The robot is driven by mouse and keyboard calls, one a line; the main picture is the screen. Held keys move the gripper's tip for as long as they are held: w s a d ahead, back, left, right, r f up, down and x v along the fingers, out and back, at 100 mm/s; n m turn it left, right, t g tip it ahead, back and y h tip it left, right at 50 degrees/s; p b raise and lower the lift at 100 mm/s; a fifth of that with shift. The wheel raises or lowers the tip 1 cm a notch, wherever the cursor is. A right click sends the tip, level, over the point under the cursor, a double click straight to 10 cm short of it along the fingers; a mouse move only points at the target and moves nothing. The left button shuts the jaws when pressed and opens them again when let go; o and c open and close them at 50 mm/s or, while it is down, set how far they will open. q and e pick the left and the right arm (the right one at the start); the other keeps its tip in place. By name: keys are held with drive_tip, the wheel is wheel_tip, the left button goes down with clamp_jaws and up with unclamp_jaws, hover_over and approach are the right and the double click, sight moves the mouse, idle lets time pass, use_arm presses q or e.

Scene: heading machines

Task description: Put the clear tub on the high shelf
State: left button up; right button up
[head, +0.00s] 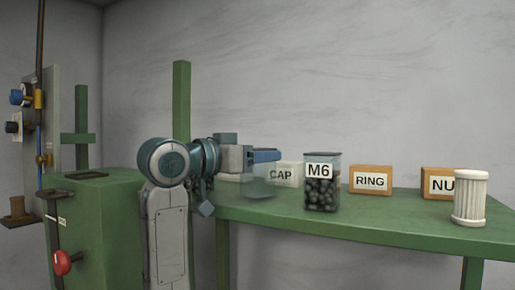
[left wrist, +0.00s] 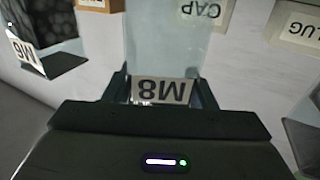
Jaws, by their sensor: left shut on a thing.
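The clear tub (head: 258,185) looks empty and hangs from my left gripper (head: 250,158), in front of the CAP box at the green shelf (head: 400,222). In the left wrist view the clear tub (left wrist: 165,45) sits between the fingers of my left gripper (left wrist: 162,92), with an M8 label facing the camera. My left gripper is shut on it. The tub's base is close to the shelf top; I cannot tell whether it touches. My right gripper is not in view.
Right of the held tub stand an M6 tub (head: 322,190) with dark contents, a RING box (head: 370,180), an NU-labelled box (head: 437,183) and a white ribbed cylinder (head: 470,198). The CAP box (head: 287,174) is behind. A green machine (head: 100,225) stands at left.

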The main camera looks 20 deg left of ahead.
use_arm(q)
drive_tip(key=shift+f, duration=0.1)
drive_tip(key=shift+f, duration=0.15)
drive_tip(key=o, duration=1.1)
drive_tip(key=shift+o, duration=0.9)
drive_tip(key=shift+s, duration=0.1)
drive_tip(key=shift+a, duration=0.1)
